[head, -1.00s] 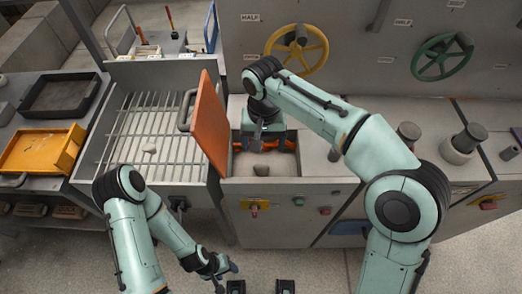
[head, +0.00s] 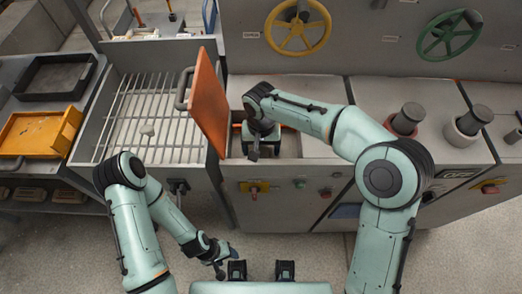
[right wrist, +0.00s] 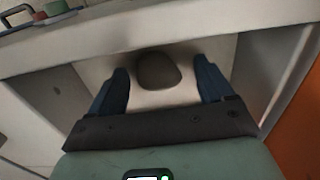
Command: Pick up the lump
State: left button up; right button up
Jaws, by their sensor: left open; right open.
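A dark rounded lump (right wrist: 158,70) lies on the pale floor of an open compartment in the right wrist view. My right gripper (right wrist: 163,80) is open, with one blue finger on each side of the lump and a gap showing on both sides. In the head view my right gripper (head: 262,152) reaches down into the compartment behind the raised orange lid (head: 208,103) and hides the lump. My left gripper (head: 222,266) is open and empty, low over the floor in front of the bench. A small pale lump (head: 147,130) sits on the slatted grate (head: 165,152).
The raised orange lid stands close at the left of my right gripper. The compartment's walls surround that gripper. Grey cylinders (head: 408,117) stand on the bench to the right. An orange tray (head: 38,135) and a black tray (head: 57,77) lie at the left.

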jog(key=shift+f, duration=0.35)
jog(key=c, duration=1.1)
jog(key=shift+r, duration=0.15)
